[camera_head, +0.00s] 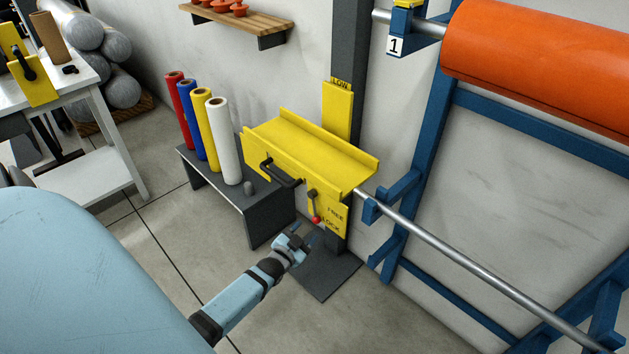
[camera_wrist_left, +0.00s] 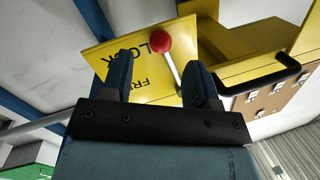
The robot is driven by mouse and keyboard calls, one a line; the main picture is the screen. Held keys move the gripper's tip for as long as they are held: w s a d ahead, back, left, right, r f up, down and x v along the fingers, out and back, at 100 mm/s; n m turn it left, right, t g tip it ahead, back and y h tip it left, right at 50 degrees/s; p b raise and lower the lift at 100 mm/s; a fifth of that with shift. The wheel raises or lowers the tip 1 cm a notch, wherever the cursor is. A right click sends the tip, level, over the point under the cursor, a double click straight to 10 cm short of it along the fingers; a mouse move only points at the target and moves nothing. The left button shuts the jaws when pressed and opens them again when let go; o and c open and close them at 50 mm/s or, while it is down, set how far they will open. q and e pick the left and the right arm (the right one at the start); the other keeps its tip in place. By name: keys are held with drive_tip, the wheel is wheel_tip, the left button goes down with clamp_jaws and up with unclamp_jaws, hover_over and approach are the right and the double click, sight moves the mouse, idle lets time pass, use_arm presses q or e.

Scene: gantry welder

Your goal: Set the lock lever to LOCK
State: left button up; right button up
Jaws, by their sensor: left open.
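The lock lever is a thin grey rod with a red ball knob (camera_head: 316,220). It hangs downward from the front of the yellow carriage, beside a yellow plate (camera_head: 333,210) lettered FREE above LOCK. In the left wrist view the plate appears upside down, and the red knob (camera_wrist_left: 160,43) shows beside the word LOCK, between the fingertips in the picture. My left gripper (camera_head: 303,239) is open and empty, just below and left of the knob. The fingers (camera_wrist_left: 163,62) do not visibly touch the knob; the exact gap in depth is unclear. My right gripper is not in view.
A black handle (camera_head: 280,174) sticks out of the yellow carriage (camera_head: 310,150) to the left of the lever. A dark bench (camera_head: 262,215) with several coloured rolls stands left. A steel bar (camera_head: 470,260) and blue rack (camera_head: 425,170) are right. Open floor lies in front.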

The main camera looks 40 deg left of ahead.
use_arm(q)
drive_tip(key=s, duration=0.5)
drive_tip(key=shift+s+d+r+p, duration=0.2)
drive_tip(key=shift+d+p, duration=0.1)
drive_tip(key=shift+d, duration=0.1)
